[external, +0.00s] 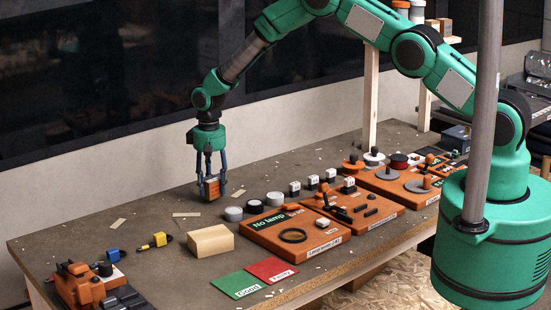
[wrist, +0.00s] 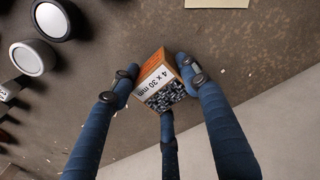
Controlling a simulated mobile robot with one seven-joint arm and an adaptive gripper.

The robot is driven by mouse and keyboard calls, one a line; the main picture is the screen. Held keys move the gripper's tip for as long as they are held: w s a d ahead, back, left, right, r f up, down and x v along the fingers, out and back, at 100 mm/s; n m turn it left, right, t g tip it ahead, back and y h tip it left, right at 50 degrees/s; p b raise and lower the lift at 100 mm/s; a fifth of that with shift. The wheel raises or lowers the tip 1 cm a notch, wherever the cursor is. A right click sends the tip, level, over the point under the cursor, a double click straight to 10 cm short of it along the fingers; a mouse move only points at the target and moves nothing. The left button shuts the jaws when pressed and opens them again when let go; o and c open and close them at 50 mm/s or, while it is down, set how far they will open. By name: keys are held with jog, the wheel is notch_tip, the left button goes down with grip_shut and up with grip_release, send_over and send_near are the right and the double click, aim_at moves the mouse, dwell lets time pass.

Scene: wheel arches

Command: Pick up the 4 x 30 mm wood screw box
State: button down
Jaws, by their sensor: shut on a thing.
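The 4 x 30 mm wood screw box (wrist: 158,82) is a small orange box with a white label reading "4 x 30 mm" and a picture of dark screws. In the external view the orange box (external: 212,188) is near the back left of the bench. My gripper (external: 210,182) points straight down around it. In the wrist view my gripper (wrist: 156,84) has its blue fingers closed against the box's sides, with another finger at its lower edge. Whether the box touches the bench or is slightly raised I cannot tell.
A plain wooden block (external: 210,241) stands in front of the box. Round white-topped cups (external: 234,214) are to its right, beside the orange "No lamp" board (external: 290,236). Green (external: 238,284) and red (external: 271,270) cards lie at the front. The bench left of the box is mostly clear.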

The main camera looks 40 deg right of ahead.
jog(key=shift+w+r, duration=0.1)
jog(key=shift+r, duration=0.6)
jog(key=shift+s+r, duration=0.25)
jog(key=shift+s, duration=0.05)
jog(key=s+d, duration=0.1)
jog(key=s, duration=0.4)
jog(key=s+d+r, duration=0.1)
jog(key=s+d, duration=0.1)
jog(key=s, duration=0.3)
jog(key=s+d, duration=0.1)
jog(key=s, duration=0.3)
jog(key=shift+s+d+r, duration=0.2)
jog(key=shift+s+d, duration=0.2)
